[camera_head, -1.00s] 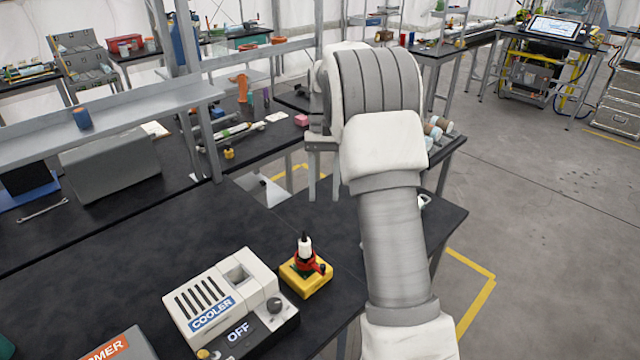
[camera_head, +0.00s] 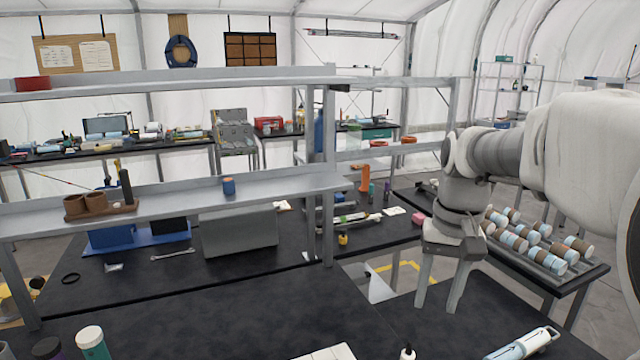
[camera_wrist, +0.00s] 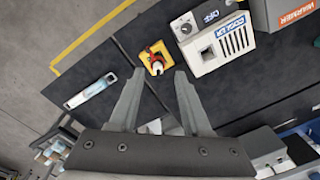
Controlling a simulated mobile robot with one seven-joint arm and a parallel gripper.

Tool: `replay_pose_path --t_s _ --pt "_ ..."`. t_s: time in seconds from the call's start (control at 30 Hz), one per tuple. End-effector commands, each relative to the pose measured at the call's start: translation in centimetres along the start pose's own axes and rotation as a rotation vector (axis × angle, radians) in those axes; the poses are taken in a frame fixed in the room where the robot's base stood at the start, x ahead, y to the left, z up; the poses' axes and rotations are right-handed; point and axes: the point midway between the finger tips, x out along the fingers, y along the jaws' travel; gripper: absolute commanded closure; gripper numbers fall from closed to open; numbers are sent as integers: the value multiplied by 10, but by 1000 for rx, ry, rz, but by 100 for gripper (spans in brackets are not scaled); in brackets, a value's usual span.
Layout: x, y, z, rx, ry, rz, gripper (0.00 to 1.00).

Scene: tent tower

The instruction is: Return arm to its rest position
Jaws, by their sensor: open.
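My gripper (camera_head: 436,306) hangs at the right of the head view, fingers pointing down over the black table (camera_head: 250,320). In the wrist view my gripper (camera_wrist: 158,78) has its two grey fingers wide apart, with nothing held between them. Below and beyond the fingertips, a yellow block (camera_wrist: 147,64) carries a red and white item. The arm reaches in from the right edge of the head view.
The white cooler (camera_wrist: 221,42) and the warmer (camera_wrist: 289,14) stand on the table. A white tube (camera_head: 522,344) lies near the table's right side. A rack of several canisters (camera_head: 530,240) stands behind my gripper. A metal shelf (camera_head: 190,195) spans the left.

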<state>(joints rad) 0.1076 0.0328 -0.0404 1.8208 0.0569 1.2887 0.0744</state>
Motion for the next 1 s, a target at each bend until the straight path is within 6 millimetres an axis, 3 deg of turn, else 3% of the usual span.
replay_pose_path --t_s 0.3,0.6,0.8,1.0 --pt "-15 -7 65 -92 183 -5 52" --pt "-7 -8 121 -178 351 -7 52" --pt "4 -7 148 -224 444 -7 52" --pt "11 -6 158 -245 486 -6 52"
